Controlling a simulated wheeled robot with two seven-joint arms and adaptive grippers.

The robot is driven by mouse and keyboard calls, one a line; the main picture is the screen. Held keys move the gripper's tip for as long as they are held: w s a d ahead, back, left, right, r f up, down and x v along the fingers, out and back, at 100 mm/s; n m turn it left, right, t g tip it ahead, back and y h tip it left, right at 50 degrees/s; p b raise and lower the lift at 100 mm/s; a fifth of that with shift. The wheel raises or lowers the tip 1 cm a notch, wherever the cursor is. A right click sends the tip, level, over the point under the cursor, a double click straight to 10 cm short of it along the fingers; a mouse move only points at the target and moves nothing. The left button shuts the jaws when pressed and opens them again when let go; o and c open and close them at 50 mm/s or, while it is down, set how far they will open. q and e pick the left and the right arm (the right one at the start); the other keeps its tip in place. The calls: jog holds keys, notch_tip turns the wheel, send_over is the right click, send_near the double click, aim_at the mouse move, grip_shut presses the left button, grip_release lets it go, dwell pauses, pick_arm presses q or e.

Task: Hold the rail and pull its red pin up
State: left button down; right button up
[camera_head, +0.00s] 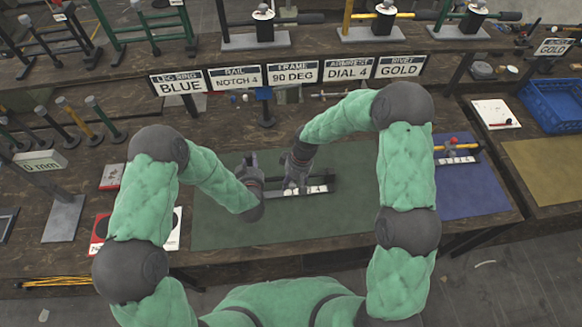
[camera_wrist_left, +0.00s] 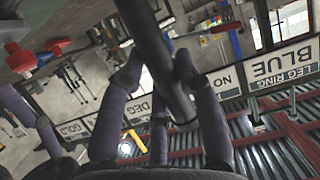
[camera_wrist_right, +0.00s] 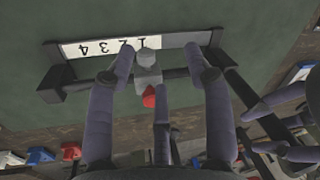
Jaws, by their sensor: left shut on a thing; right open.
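The rail (camera_head: 318,190) lies on the green mat, dark with a white numbered strip; the right wrist view shows its strip (camera_wrist_right: 85,48). A grey slider block (camera_wrist_right: 148,70) with a red pin (camera_wrist_right: 149,97) sits on its bar. My right gripper (camera_head: 295,183) is over the rail; in the right wrist view its open fingers (camera_wrist_right: 158,58) stand either side of the block and pin, apart from them. My left gripper (camera_head: 250,164) is left of the rail, shut on a dark bar (camera_wrist_left: 155,45), which appears to join the rail's end. The head view does not show the pin clearly.
The green mat (camera_head: 225,228) is clear in front. Signs, including "RAIL NOTCH 4" (camera_head: 236,77), stand behind. A blue mat (camera_head: 470,200) with another numbered piece lies right. Red and white cards (camera_head: 100,228) lie left. A blue crate (camera_head: 552,103) is far right.

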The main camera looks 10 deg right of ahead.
jog(key=w+r+n+h, duration=0.2)
jog(key=w+r, duration=0.5)
jog(key=r, duration=0.2)
notch_tip(320, 180, down, 11)
jog(key=shift+d+f, duration=0.15)
jog(key=shift+c, duration=0.3)
grip_shut()
